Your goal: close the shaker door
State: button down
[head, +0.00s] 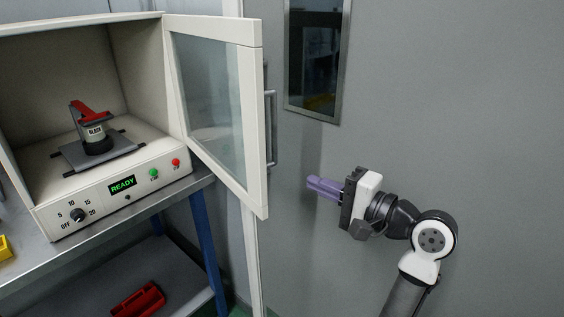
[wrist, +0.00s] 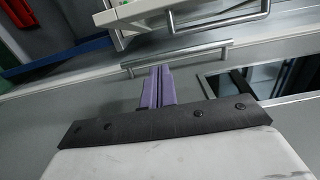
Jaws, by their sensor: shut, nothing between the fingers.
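The shaker cabinet (head: 80,200) stands at the left in the head view, its front lit with a READY display. Its white-framed glass door (head: 253,120) is swung wide open, hinged on the cabinet's right side. A vertical bar handle (head: 272,135) runs along the door's free edge. In the wrist view a bar handle (wrist: 220,28) shows on the white door frame (wrist: 115,14) at the top. My gripper (head: 312,186) is shut and empty, to the right of the open door and apart from it. Its purple fingers (wrist: 157,75) point toward the handles in the wrist view.
A second bar handle (wrist: 178,60) is on the grey wall or room door. A red object (head: 138,300) lies on the lower shelf. A dark window (head: 315,60) is behind.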

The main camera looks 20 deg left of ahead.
aim_at(262, 174)
jog(key=shift+s+a+p, duration=0.15)
jog(key=shift+a+p, duration=1.75)
jog(key=shift+a, duration=3.95)
jog(key=shift+r, duration=0.1)
jog(key=shift+a, duration=0.1)
